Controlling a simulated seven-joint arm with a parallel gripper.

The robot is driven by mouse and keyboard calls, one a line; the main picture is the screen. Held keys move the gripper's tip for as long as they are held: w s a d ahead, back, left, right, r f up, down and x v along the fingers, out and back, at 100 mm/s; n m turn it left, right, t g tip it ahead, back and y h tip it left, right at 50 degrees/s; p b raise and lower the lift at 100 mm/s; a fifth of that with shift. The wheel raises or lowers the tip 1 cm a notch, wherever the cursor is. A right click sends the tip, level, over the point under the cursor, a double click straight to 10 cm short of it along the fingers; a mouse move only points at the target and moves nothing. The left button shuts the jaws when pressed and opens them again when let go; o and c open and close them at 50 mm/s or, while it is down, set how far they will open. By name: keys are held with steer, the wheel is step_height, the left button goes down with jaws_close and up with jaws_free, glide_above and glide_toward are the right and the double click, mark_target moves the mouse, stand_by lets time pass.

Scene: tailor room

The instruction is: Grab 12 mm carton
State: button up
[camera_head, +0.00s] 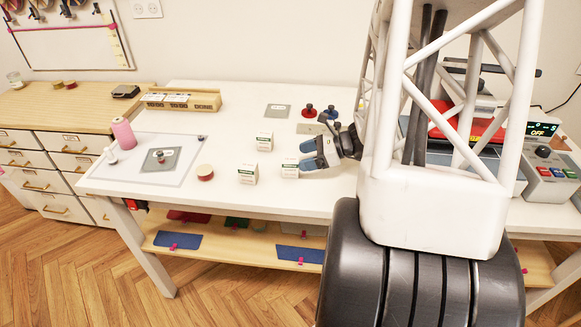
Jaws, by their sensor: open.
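Three small white cartons with green print stand on the white table in the head view. One carton (264,142) is farthest back, one carton (248,174) is at the front left, and one carton (290,168) is at the right. Their size labels are too small to read, so I cannot tell which is the 12 mm one. My gripper (311,155) is open, with blue-grey fingertips right beside the right carton. I cannot tell whether the fingers touch it or lie around it.
A pink thread spool (123,133), a mat (150,160) and a round tin (205,172) are at the left of the table. A wooden rack (182,99) stands at the back. Dark and blue knobbed pieces (331,111) lie behind my gripper. A machine (550,165) is at the right.

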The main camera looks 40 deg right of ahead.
mark_target(291, 159)
steer(key=shift+x, duration=2.6)
steer(key=c, duration=1)
steer(key=shift+r, duration=0.75)
step_height(291, 159, up, 2)
steer(key=s+a, duration=0.2)
steer(key=s, duration=0.2)
steer(key=s+a+r, duration=0.1)
steer(key=s+a, duration=0.2)
steer(key=s, duration=0.2)
steer(key=s+a, duration=0.2)
steer(key=s, duration=0.3)
steer(key=shift+s+a+r, duration=0.1)
steer(key=shift+a+r, duration=0.1)
steer(key=shift+a, duration=0.1)
